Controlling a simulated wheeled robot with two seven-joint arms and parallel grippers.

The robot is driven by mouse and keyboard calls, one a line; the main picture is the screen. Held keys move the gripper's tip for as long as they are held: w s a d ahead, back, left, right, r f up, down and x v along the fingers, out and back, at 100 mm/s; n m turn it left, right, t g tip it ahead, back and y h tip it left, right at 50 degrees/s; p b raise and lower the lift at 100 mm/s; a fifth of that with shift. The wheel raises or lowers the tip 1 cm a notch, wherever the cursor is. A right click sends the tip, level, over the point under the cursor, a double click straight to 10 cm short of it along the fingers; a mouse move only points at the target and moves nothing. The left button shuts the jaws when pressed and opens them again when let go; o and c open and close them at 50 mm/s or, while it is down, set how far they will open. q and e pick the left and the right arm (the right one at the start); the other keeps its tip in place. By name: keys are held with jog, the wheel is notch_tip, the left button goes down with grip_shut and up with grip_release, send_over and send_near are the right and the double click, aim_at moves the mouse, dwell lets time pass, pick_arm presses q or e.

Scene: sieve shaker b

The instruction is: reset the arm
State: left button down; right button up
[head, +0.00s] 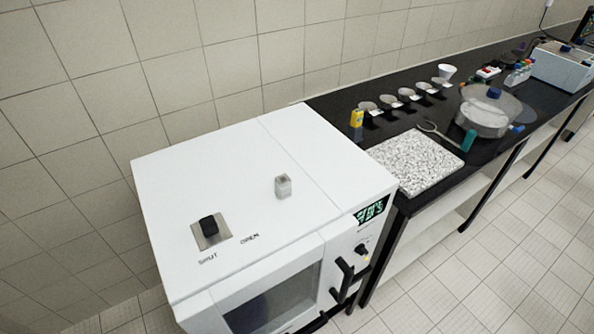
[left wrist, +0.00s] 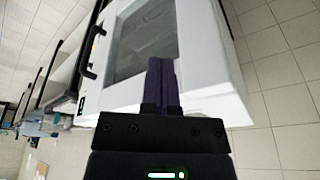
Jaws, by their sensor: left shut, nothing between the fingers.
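My left gripper (left wrist: 162,82) shows in the left wrist view, its two dark purple fingers shut together with nothing between them. It is in front of the white cabinet (left wrist: 205,50), and its fingertips overlap the lower edge of the cabinet's dark door window (left wrist: 140,40) in the picture. I cannot tell whether they touch. In the head view the cabinet (head: 230,170) fills the middle, and neither gripper shows there.
A door handle (head: 344,280) sticks out in front. The black counter (head: 330,105) at right holds a speckled slab (head: 415,162), several small cups and a round clear-lidded vessel (head: 488,110). The tiled floor (head: 470,280) is clear.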

pick_arm(q)
jog(key=s+f+g+b, duration=0.15)
jog(key=f+b, duration=0.35)
jog(key=f, duration=0.7)
jog(key=s+f+b, duration=0.3)
jog(key=f+b, duration=0.2)
jog(key=f, duration=0.8)
jog(key=s+a+f+b, duration=0.1)
jog(key=s+f+b, duration=0.3)
jog(key=f, duration=0.5)
jog(key=s+a+f+b, duration=0.2)
jog(key=s+f+b, duration=0.3)
jog(key=s+f, duration=0.3)
jog(key=shift+s+f+m+g, duration=0.25)
jog(key=shift+f+m+g, duration=0.1)
jog(key=shift+g, duration=0.1)
jog(key=shift+a, duration=0.15)
